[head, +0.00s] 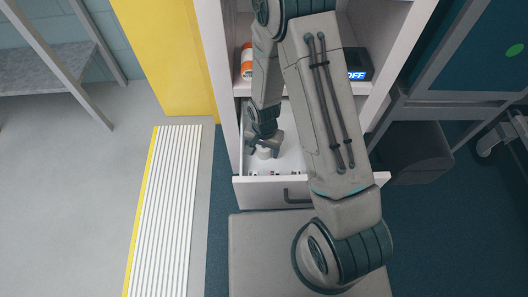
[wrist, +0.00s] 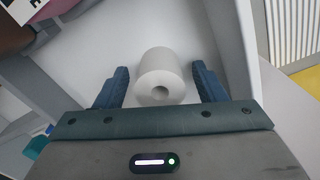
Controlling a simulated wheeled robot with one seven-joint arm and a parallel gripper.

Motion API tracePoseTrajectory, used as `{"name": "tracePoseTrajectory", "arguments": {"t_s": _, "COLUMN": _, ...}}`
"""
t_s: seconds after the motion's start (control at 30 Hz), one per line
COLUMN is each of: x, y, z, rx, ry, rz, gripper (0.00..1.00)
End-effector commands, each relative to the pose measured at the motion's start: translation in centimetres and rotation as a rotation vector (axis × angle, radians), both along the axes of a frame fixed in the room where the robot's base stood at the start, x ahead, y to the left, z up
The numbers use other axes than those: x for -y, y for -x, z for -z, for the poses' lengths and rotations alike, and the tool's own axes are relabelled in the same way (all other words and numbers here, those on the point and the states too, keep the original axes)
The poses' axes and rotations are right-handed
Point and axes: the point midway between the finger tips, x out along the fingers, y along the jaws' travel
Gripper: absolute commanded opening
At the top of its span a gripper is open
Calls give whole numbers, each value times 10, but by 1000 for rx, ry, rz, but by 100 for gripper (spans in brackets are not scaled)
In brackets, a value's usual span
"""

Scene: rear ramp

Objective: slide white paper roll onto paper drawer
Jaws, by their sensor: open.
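The white paper roll (wrist: 160,72) is in the wrist view, between my two open fingers, with a gap on each side. In the head view the roll (head: 264,153) is small, just below my gripper (head: 263,140). The roll rests on the floor of the pulled-out white drawer (head: 270,192), near its left side. My gripper also shows in the wrist view (wrist: 161,85), its fingers either side of the roll and not touching it. My arm hides much of the drawer's right part.
The white cabinet (head: 229,80) rises around the drawer. A shelf above holds an orange-and-white item (head: 247,62) and a dark device reading OFF (head: 356,74). Small items lie along the drawer's front. A grey box top (head: 265,250) stands before the drawer. Ribbed white ramp strips (head: 163,210) lie left.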

Motion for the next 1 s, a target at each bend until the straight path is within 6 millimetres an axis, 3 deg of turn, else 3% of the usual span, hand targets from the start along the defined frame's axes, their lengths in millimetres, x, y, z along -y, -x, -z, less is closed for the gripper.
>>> {"name": "tracePoseTrajectory", "arguments": {"t_s": 0.17, "x": 0, "y": -1, "z": 0, "rx": 1, "ry": 0, "rz": 1, "gripper": 64}}
{"name": "tracePoseTrajectory", "arguments": {"t_s": 0.37, "x": 0, "y": 0, "z": 0, "rx": 1, "ry": 0, "rz": 1, "gripper": 15}}
{"name": "tracePoseTrajectory", "arguments": {"t_s": 0.7, "x": 0, "y": -1, "z": -6, "rx": 1, "ry": 0, "rz": 1, "gripper": 16}}
{"name": "tracePoseTrajectory", "arguments": {"t_s": 1.0, "x": 0, "y": -1, "z": -64, "rx": 5, "ry": -1, "rz": 1, "gripper": 16}}
